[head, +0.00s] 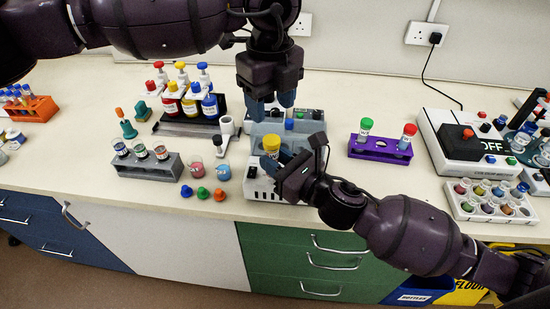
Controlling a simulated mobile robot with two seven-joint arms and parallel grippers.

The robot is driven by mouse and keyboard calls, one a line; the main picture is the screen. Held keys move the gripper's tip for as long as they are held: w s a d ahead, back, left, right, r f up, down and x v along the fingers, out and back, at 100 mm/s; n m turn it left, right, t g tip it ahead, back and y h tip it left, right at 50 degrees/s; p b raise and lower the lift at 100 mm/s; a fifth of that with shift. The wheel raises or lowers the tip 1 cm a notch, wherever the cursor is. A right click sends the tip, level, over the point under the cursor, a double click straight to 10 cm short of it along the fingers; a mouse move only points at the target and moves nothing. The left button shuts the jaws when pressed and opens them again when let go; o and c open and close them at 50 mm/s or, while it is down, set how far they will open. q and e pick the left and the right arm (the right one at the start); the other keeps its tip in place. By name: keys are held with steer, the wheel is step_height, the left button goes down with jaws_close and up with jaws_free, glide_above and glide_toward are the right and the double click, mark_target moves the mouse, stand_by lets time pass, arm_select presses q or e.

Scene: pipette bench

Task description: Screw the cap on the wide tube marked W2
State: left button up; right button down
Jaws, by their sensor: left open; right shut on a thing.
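My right gripper (278,167) is shut on a tube with a yellow cap (271,143), held upright above or at a small white device (263,189). The gripper hides the tube's lower part, and I cannot tell whether it touches the device. My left gripper (272,106) is open and points down, a little above and behind the yellow cap. A grey rack (155,169) at the left holds three wide tubes (140,149) with open-looking tops. A purple rack (378,151) at the right holds a green-capped tube (366,127) and a red-capped tube (407,136). Tube marks are too small to read.
Loose blue (186,191), green (203,193) and red (219,195) caps lie near the front edge by two small cups (223,172). Coloured bottles (190,106) stand behind. A grey device (300,127) sits behind my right gripper. A machine marked OFF (460,142) stands right.

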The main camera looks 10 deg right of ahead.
mark_target(271, 140)
arm_select(q)
steer(key=shift+f, duration=3.8)
